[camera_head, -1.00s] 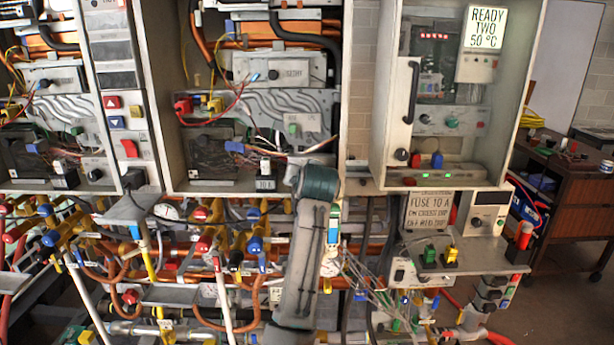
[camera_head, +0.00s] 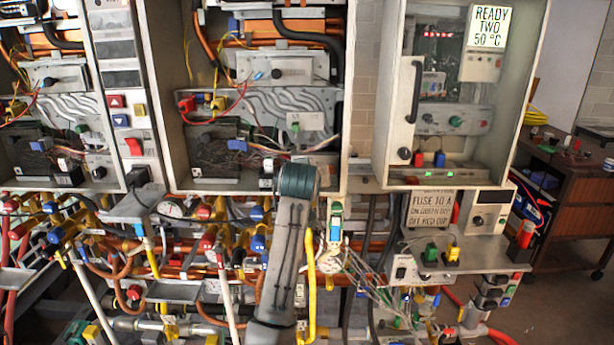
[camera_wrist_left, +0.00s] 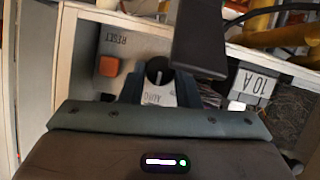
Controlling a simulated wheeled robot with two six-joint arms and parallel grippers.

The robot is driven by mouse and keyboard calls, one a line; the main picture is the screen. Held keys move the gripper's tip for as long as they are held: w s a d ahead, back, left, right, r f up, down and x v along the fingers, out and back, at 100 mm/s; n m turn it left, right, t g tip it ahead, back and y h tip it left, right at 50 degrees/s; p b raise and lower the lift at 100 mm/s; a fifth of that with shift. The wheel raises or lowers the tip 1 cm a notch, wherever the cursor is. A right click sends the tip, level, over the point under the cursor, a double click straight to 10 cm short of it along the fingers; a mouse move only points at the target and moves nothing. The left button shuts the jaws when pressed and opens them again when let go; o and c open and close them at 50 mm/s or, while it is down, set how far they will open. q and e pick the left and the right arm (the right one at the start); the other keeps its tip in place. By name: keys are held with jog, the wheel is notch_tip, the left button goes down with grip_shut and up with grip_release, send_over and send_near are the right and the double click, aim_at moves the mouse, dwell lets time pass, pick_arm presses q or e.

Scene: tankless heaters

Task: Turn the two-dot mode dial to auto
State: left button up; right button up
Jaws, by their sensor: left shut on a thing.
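The mode dial (camera_wrist_left: 158,70) is a round black knob with a pale mark on a grey panel in the left wrist view. An upside-down label that reads like AUTO (camera_wrist_left: 158,98) shows beside it. My left gripper (camera_wrist_left: 159,84) has its two dark fingers on either side of the dial and is shut on it. In the head view my left arm rises in the lower middle, and its teal joint hides the gripper and dial at the bottom of the middle cabinet (camera_head: 170,110). I cannot see two dots. My right gripper is not in view.
An orange RESET button (camera_wrist_left: 109,66) and a 10 A block (camera_wrist_left: 252,84) flank the dial. A dark block (camera_wrist_left: 200,40) stands close to it. Crowded pipes and valves (camera_head: 205,240) fill the space below.

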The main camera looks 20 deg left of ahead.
pick_arm(q)
jog(key=shift+r, duration=0.1)
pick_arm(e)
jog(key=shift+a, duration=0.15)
pick_arm(q)
jog(key=o, duration=0.8)
jog(key=shift+o, duration=0.9)
jog(key=shift+w+f, duration=0.25)
jog(key=shift+w, duration=0.05)
jog(key=b+v, duration=0.4)
jog(key=v, duration=0.6)
jog(key=shift+s+r, duration=0.2)
jog(key=shift+s, duration=0.1)
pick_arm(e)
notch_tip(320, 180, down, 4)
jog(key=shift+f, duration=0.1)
